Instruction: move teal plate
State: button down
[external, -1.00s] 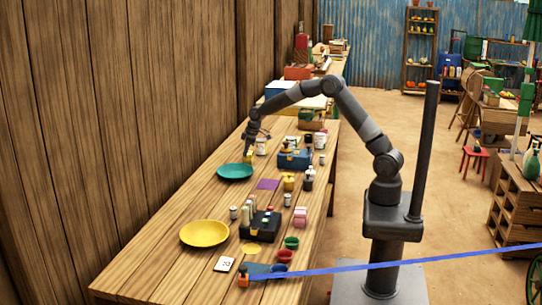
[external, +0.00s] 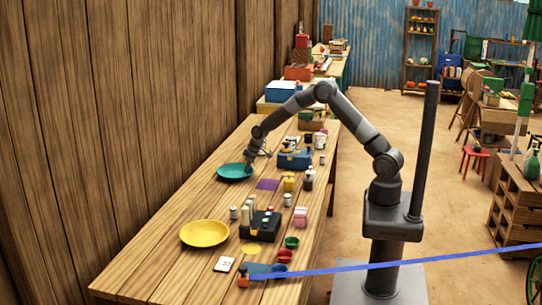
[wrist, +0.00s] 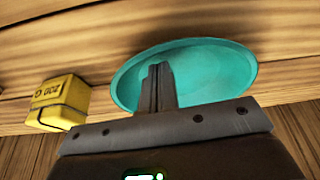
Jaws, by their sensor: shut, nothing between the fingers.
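The teal plate (external: 234,171) is a shallow round dish lying on the long wooden table, toward the wall side. It also shows in the wrist view (wrist: 215,70), partly hidden behind my fingers. My gripper (external: 248,168) points down at the plate's right edge in the external view. In the wrist view my gripper (wrist: 158,72) has its fingers together in front of the plate, with nothing between them. I cannot tell whether the fingertips touch the plate.
A yellow block (wrist: 58,103) marked "200 G" stands beside the plate in the wrist view. A yellow plate (external: 204,233), a purple mat (external: 268,184) and a blue device (external: 294,159) are on the table (external: 170,265). Bare wood lies between the two plates.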

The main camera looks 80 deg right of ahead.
jog(key=shift+s, duration=0.65)
jog(key=shift+d, duration=0.1)
jog(key=shift+s+d, duration=0.1)
jog(key=shift+s, duration=1.1)
